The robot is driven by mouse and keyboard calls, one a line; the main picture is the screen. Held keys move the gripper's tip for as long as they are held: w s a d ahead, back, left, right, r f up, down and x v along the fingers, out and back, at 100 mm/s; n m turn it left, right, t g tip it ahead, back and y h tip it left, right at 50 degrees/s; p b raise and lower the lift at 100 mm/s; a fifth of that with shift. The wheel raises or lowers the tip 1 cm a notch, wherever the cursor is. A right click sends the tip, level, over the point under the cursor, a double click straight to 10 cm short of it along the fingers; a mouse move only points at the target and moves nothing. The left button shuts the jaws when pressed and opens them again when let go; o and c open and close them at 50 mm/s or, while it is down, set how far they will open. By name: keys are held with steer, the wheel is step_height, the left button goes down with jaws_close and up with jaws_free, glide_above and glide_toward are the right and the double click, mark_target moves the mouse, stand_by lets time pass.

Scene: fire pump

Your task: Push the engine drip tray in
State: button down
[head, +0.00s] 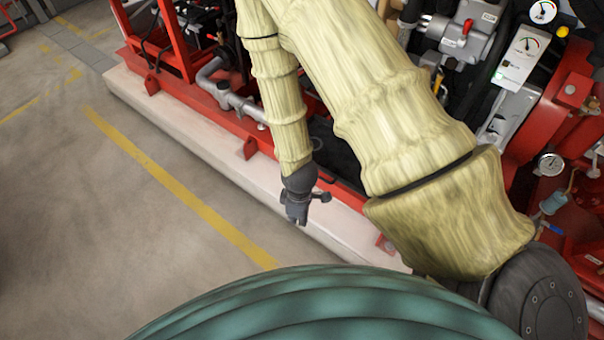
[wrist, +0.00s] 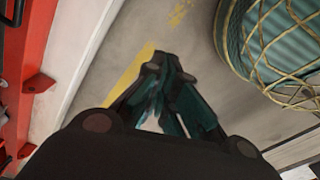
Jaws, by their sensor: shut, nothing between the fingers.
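A dark tray (head: 342,160), which looks like the engine drip tray, sits low in the red frame of the pump, partly hidden behind my arm. I cannot tell how far it sticks out. My gripper (head: 297,218) hangs pointing down in front of the white plinth, just left of and nearer than the tray, apart from it. In the wrist view my gripper (wrist: 160,62) has its fingers together with nothing between them, over the floor. A black part at the upper left edge of the wrist view may be the tray's handle, but this is unclear.
The red base frame (head: 180,105) stands on a long white plinth (head: 200,145), with red brackets sticking out along it. A grey pipe (head: 225,92) runs low along the frame. Gauges and valves crowd the right side. The concrete floor (head: 90,220) with its yellow line is clear at left.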

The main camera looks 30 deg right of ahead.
steer(key=w+d+n+t+h+b, duration=0.15)
steer(key=w+d+n+b, duration=0.25)
steer(key=w+n+b, duration=0.55)
steer(key=w+d+n+h+b, duration=0.35)
steer(key=w+b, duration=0.65)
steer(key=b, duration=0.6)
steer(key=w+d+f+y+b, duration=0.1)
steer(key=w+d+f+b, duration=0.2)
steer(key=d+f+b, duration=0.3)
steer(key=shift+b+x, duration=0.3)
steer(key=shift+x, duration=0.85)
steer(key=shift+s+d, duration=0.1)
steer(key=shift+s, duration=0.05)
